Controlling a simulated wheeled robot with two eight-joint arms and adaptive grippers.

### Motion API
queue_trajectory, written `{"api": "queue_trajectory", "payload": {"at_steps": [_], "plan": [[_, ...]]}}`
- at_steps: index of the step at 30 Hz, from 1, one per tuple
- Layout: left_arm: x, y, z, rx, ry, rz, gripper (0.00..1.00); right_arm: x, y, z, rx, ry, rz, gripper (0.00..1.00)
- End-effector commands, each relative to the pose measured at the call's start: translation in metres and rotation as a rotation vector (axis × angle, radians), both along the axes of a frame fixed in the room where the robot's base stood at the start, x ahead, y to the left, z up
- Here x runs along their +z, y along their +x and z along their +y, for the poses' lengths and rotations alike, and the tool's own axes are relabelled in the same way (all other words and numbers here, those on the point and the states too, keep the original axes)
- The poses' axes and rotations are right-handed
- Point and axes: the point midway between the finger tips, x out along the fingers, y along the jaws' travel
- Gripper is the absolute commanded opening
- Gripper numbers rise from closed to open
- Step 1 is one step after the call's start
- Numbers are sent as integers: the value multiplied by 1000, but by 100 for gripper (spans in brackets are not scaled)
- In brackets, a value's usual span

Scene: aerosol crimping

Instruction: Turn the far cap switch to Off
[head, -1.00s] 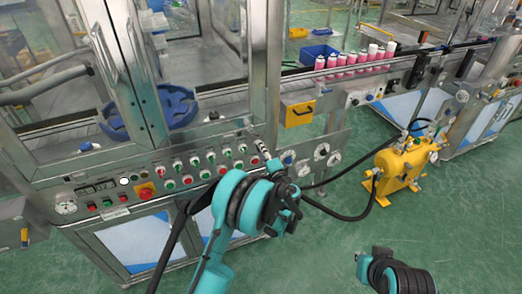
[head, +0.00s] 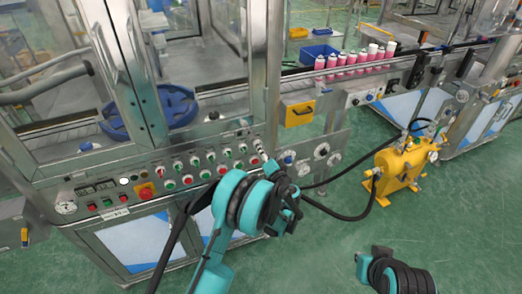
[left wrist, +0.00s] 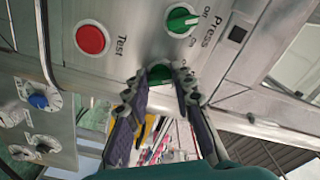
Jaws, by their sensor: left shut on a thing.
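In the left wrist view, a green rotary switch (left wrist: 160,72) sits at the edge of the steel panel, between the fingertips of my left gripper (left wrist: 161,80). The fingers are shut on it and hide its sides; its pointer and label cannot be read. Another green switch (left wrist: 180,20) with a white pointer line, marked On and near the word Press, is clear of the fingers. In the head view my left gripper (head: 262,150) reaches the far right end of the panel's row of switches. My right arm's end (head: 380,255) shows at lower right; its jaw state is unclear.
A red Test button (left wrist: 92,39) is beside the switches. A side plate with dials (head: 320,151) stands just right of my left gripper. A yellow pump (head: 403,163) with black hoses stands on the floor. Pink-and-white cans (head: 350,58) line the conveyor.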

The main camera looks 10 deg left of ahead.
Motion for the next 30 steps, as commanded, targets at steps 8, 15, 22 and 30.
{"api": "queue_trajectory", "payload": {"at_steps": [8, 15, 22, 30], "plan": [[-1, 0, 0, 1, -3, 0, 26, 0, 0, 0, 0, 0, 0, 0], [0, 0, 0, 0, -2, 1, 45, 0, 0, 0, 0, 0, 0, 0], [0, -5, -4, -1, 0, 1, 45, 0, 0, 0, 0, 0, 0, 0], [0, -48, -34, -4, -1, 1, 45, 0, 0, 0, 0, 0, 0, 0]]}}
